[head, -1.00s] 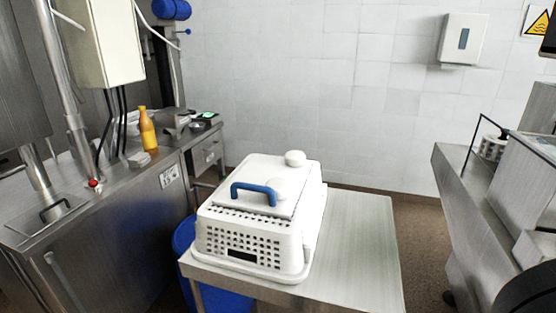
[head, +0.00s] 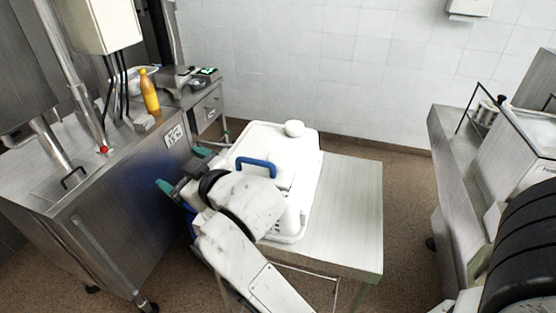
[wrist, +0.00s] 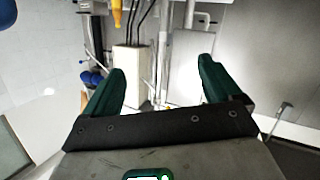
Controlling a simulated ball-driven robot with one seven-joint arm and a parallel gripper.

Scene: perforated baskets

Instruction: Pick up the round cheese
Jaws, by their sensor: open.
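A small white round cheese (head: 294,128) sits at the far end of the white perforated basket (head: 310,155) in the head view. A second pale round shape (head: 281,172) shows on the basket's lid beside the blue handle (head: 256,163), partly hidden by my arm; I cannot tell what it is. My gripper (head: 184,170) is open, its green fingers left of the basket and apart from the cheese. In the wrist view my gripper (wrist: 160,82) has nothing between its fingers and faces the steel counter. I cannot make out the cheese there.
The basket stands on a pale table (head: 350,205) with free room on its right. A steel counter (head: 120,210) with an orange bottle (head: 150,92) lies close on the left. Another steel unit (head: 455,160) stands at the right.

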